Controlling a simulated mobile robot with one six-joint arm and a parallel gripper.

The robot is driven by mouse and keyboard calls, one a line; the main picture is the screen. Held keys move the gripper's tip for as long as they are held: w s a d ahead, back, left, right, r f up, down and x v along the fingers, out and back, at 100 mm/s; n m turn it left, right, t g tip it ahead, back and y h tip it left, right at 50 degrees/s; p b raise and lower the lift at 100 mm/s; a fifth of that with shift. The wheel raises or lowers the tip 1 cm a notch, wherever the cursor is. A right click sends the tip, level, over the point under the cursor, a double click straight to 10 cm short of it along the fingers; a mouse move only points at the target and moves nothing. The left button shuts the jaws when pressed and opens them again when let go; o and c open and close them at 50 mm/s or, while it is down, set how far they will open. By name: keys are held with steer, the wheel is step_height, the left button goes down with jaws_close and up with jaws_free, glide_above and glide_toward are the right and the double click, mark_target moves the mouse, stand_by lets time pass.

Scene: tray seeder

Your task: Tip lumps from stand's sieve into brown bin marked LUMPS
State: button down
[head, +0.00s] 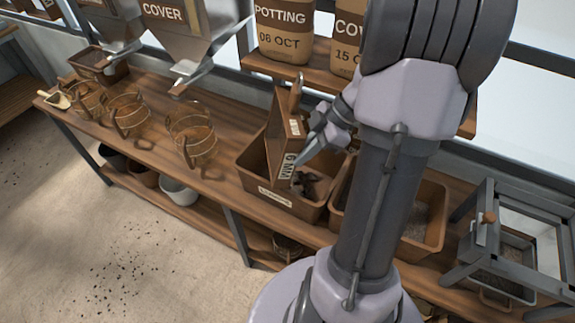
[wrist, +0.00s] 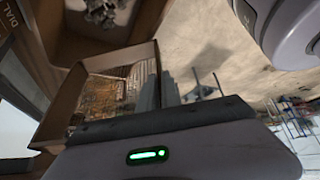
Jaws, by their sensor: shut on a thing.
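The sieve (head: 284,135), a square wooden frame marked 6 MM, stands tipped steeply on edge over the brown bin (head: 252,177). My gripper (head: 311,145) is shut on the sieve's right side. In the wrist view the fingers (wrist: 158,92) grip the frame wall, and the sieve's mesh (wrist: 118,85) shows no clear lumps on it. Dark lumps (head: 311,184) lie in the bin and also show in the wrist view (wrist: 100,12). The bin's front label (head: 275,196) is too small to read surely. The grey stand (head: 480,235) at the right has an open top with no sieve on it.
Another brown bin (head: 436,213) with dark material stands between the lumps bin and the stand, partly behind my arm. A tray (head: 507,290) sits under the stand. Shelf sacks (head: 285,30) are close behind the sieve.

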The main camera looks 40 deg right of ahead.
mark_target(281, 156)
steer(key=shift+s+d+y, duration=0.2)
steer(key=shift+d+y, duration=0.1)
steer(key=shift+d, duration=0.05)
steer(key=shift+f, duration=0.1)
stand_by(0.6)
steer(key=w+a+h, duration=0.1)
steer(key=w+a+r+g+h+p, duration=0.1)
steer(key=a, duration=0.1)
steer(key=w+a+g+h+p, duration=0.1)
steer(key=a, duration=0.1)
steer(key=shift+a+r+h, duration=0.15)
steer(key=shift+r+h, duration=0.2)
steer(key=shift+h, duration=0.05)
steer(key=shift+w+d+r+p, duration=0.2)
steer(key=shift+r+p, duration=0.2)
steer(key=shift+p, duration=0.25)
steer(key=w+a+f+g+h+p, duration=0.2)
steer(key=w+a+f+g+h, duration=0.2)
steer(key=a+h, duration=0.3)
steer(key=w+a+f+g+h+p, duration=0.1)
steer(key=w+a+f+g+h, duration=0.4)
steer(key=a, duration=0.5)
step_height(281, 156, down, 2)
steer(key=shift+w+a+f+h+p, duration=0.1)
steer(key=shift+w+a+h+p, duration=0.25)
steer(key=shift+w+h, duration=0.75)
